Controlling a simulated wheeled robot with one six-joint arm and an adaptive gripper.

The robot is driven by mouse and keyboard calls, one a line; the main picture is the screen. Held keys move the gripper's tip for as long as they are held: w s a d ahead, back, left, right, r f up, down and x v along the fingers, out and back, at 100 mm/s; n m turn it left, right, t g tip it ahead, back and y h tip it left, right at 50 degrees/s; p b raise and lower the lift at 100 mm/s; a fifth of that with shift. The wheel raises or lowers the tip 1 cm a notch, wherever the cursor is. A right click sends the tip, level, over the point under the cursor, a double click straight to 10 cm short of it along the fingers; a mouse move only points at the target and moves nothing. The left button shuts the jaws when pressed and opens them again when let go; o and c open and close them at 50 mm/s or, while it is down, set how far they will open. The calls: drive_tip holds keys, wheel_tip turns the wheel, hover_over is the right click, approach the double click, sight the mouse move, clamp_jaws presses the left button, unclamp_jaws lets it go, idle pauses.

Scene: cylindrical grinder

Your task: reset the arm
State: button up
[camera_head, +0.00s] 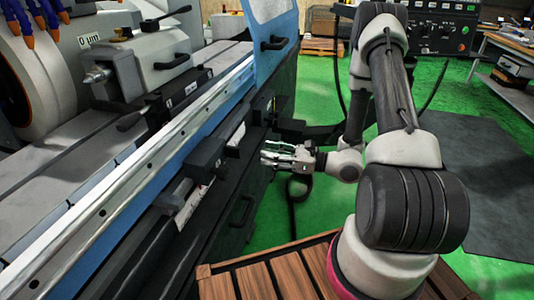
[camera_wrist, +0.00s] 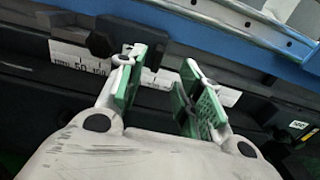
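My gripper (camera_head: 278,157) is at the end of my arm, at mid height in the head view, beside the dark front side of the grinder (camera_head: 222,175). It points left towards the machine. In the wrist view my gripper (camera_wrist: 158,88) shows two fingers with green pads, spread apart with nothing between them. Behind the fingers lies the grinder's dark front with a white printed scale (camera_wrist: 75,62) and a dark block (camera_wrist: 118,36). I cannot tell whether the fingertips touch the machine.
The grinder's long rail (camera_head: 125,178) runs diagonally on the left. A blue door panel (camera_head: 272,40) with a handle stands beyond it. A slatted wooden platform (camera_head: 270,275) is at the bottom. Green floor (camera_head: 265,225) is partly clear. A control cabinet (camera_head: 440,30) and bench (camera_head: 510,60) stand back right.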

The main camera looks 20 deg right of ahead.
drive_tip(key=s+d+r+n+g+h, duration=0.1)
drive_tip(key=s+n+g, duration=1)
drive_tip(key=s, duration=0.6)
drive_tip(key=s+d+r+n+g+h, duration=0.3)
drive_tip(key=s+d+r+n+h, duration=0.25)
drive_tip(key=d+h, duration=0.2)
drive_tip(key=d+r+n+t+h, duration=0.2)
drive_tip(key=r+n+t+h, duration=0.1)
drive_tip(key=r, duration=0.6)
drive_tip(key=d+r+n+t+h, duration=0.3)
drive_tip(key=r+n+t, duration=0.2)
drive_tip(key=r, duration=0.5)
drive_tip(key=shift+w, duration=0.3)
drive_tip(key=shift+h, duration=0.25)
